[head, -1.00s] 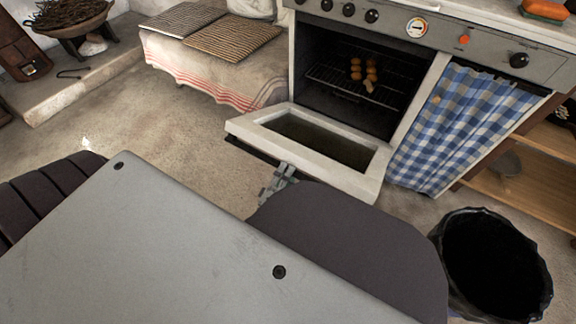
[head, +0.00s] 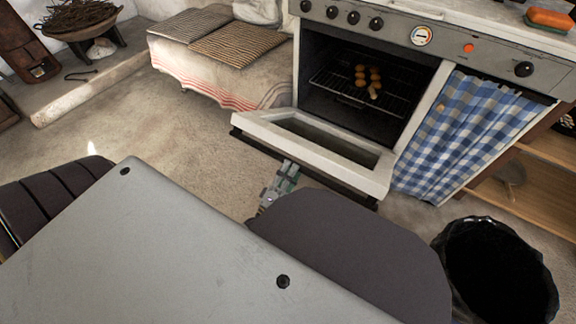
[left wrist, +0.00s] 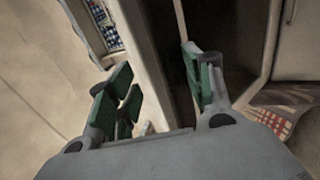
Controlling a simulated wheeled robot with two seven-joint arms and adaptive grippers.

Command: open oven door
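The oven door (head: 262,127) is a white panel with a dark window, hinged at the bottom and swung far down in the head view. The oven cavity behind it shows a rack (head: 345,88). A dark bar (head: 350,194) runs along the door's front edge. My left gripper (head: 288,172) is in front of the door, its fingertips close to the bar; I cannot tell if they touch. In the left wrist view my left gripper (left wrist: 163,85) has its green-padded fingers apart, with a pale edge and dark surface beyond. My right gripper is not in view.
Several small golden-brown items (head: 366,75) lie on the oven rack. A blue checked curtain (head: 460,135) hangs right of the oven. A black bin (head: 495,270) stands at the lower right. A cloth-covered bench (head: 220,85) is at left. The floor (head: 180,135) before it is clear.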

